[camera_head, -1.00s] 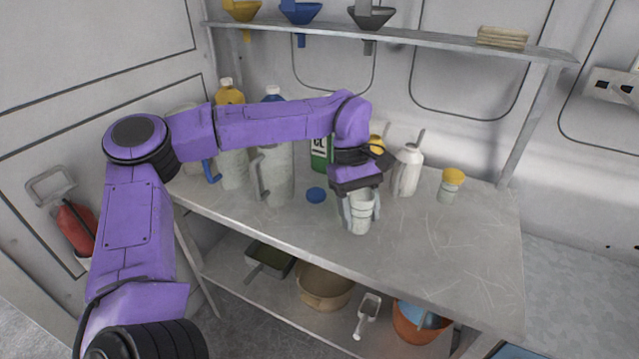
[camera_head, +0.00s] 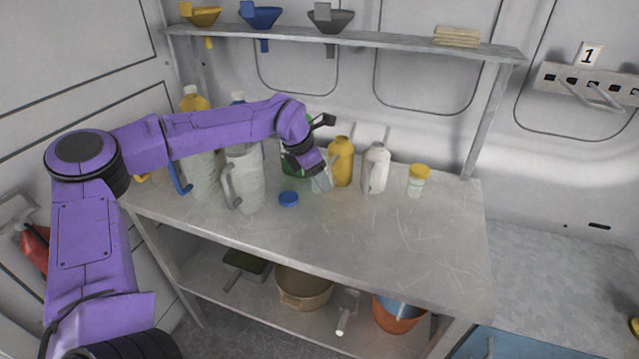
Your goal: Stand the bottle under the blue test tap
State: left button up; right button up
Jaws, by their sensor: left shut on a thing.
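My left arm reaches in from the left over the workbench, and my left gripper (camera_head: 321,184) is near the back of the top. It is shut on a small pale bottle (camera_head: 322,183), which is mostly hidden by the gripper. I cannot tell whether the bottle touches the bench. A loose blue cap (camera_head: 288,199) lies on the bench to the left of it. A blue funnel (camera_head: 261,18) sits on the shelf with a blue spout below. I cannot make out a blue test tap. My right gripper is not in view.
A yellow jug (camera_head: 341,162), a white jug (camera_head: 375,168) and a yellow-capped jar (camera_head: 418,182) stand right of my gripper. Large pale jugs (camera_head: 245,180) stand on its left. The shelf (camera_head: 400,46) runs above. The bench's front right (camera_head: 400,240) is clear.

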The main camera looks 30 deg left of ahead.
pick_arm(q)
jog(key=w+f, duration=0.1)
jog(key=f, duration=0.1)
jog(key=w+a+f, duration=0.1)
jog(key=w, duration=0.1)
jog(key=shift+f+p, duration=0.35)
notch_tip(320, 180, down, 4)
jog(key=shift+w+r+p, duration=0.15)
jog(key=shift+r+p, duration=0.1)
jog(key=shift+p, duration=0.1)
jog(key=shift+f, duration=0.1)
jog(key=shift+f, duration=0.2)
jog(key=o, duration=1)
